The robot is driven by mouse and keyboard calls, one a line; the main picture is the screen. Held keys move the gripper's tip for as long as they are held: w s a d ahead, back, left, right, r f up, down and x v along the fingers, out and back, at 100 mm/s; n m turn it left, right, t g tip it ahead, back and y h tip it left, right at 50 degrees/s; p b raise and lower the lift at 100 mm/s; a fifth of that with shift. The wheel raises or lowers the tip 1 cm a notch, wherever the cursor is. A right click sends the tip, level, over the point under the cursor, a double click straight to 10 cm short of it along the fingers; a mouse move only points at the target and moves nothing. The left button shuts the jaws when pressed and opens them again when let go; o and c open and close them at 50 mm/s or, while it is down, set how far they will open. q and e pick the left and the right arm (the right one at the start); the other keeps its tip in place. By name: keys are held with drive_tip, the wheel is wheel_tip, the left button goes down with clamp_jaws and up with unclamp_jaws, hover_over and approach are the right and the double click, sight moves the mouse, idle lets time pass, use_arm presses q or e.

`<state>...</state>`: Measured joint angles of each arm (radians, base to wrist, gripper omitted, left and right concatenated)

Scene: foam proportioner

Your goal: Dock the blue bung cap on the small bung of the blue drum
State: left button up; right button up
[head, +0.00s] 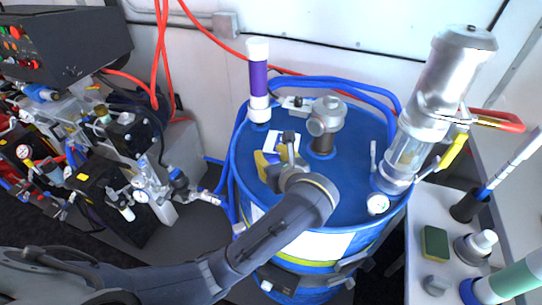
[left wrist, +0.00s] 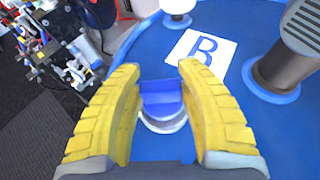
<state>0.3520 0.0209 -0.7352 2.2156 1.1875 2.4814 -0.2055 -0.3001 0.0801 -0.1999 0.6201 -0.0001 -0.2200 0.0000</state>
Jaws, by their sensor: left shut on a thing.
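The blue drum (head: 352,205) stands upright in the middle of the head view. My left gripper (head: 268,163) is over the near left part of its lid. In the left wrist view, the yellow fingers of my left gripper (left wrist: 160,76) are on either side of the blue bung cap (left wrist: 161,98) and shut on it. A pale ring shows at the cap's near lower edge; I cannot tell whether it belongs to the cap or the small bung. Whether cap and bung touch is hidden. My right gripper is not in view.
A white card marked B (left wrist: 204,50) lies on the lid beyond the gripper. A purple-banded tube (head: 258,82), a grey valve fitting (head: 325,122) and a tall silver pump (head: 440,95) stand on the lid. A side bench (head: 420,210) holds a sponge and bottles.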

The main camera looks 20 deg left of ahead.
use_arm(q)
drive_tip(key=shift+f, duration=0.55)
drive_tip(key=o, duration=0.9)
drive_tip(key=shift+c, duration=0.2)
drive_tip(key=shift+s+d, duration=0.1)
